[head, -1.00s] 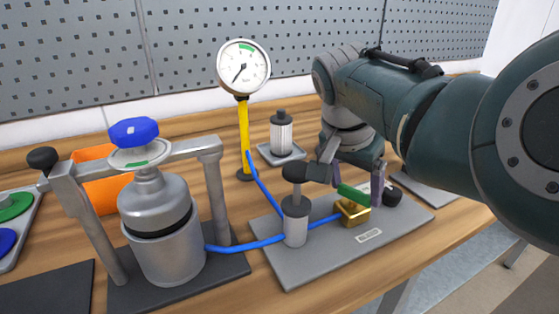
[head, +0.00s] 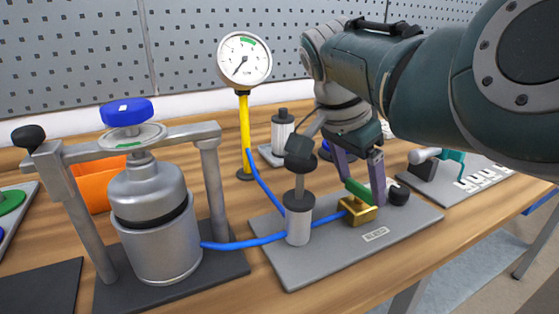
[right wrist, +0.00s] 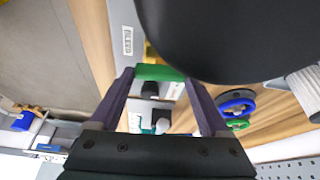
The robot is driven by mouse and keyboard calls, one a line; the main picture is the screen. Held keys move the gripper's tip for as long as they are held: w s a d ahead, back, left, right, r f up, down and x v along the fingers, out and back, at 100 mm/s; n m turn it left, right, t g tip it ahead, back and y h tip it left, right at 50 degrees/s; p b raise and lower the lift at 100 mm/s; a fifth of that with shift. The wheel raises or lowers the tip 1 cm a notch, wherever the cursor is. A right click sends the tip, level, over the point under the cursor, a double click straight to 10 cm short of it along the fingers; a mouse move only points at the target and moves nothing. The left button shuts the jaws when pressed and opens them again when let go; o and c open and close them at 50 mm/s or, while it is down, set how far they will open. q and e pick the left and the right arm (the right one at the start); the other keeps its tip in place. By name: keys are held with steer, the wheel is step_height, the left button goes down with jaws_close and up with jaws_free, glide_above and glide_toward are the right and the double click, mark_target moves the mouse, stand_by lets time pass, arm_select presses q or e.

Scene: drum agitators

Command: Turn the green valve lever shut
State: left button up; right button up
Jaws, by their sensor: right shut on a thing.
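The green valve lever (head: 359,189) sits on a small brass valve block (head: 357,213) on the grey pump plate (head: 290,271). It lies slanted, its near-right end lower in the picture. My right gripper (head: 362,187) reaches down over it, with one finger at each end of the lever. In the right wrist view the green lever (right wrist: 158,73) spans between the two fingertips (right wrist: 160,78), which are shut on it. A large dark round shape hides part of the valve there. My left gripper is not in view.
A pump cylinder (head: 298,223) with a black-ended handle (head: 299,147) stands just left of the valve. A blue hose (head: 235,245) runs to the metal vessel (head: 158,240). A pressure gauge (head: 244,60) stands behind on a yellow post. A black knob (head: 398,194) is close right of the valve.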

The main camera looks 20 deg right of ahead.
steer(key=o, duration=1.2)
steer(key=shift+a+r, duration=0.15)
steer(key=shift+r, duration=0.3)
steer(key=p+v, duration=0.1)
steer(key=v, duration=0.8)
steer(key=shift+p, duration=0.3)
steer(key=shift+f, duration=0.1)
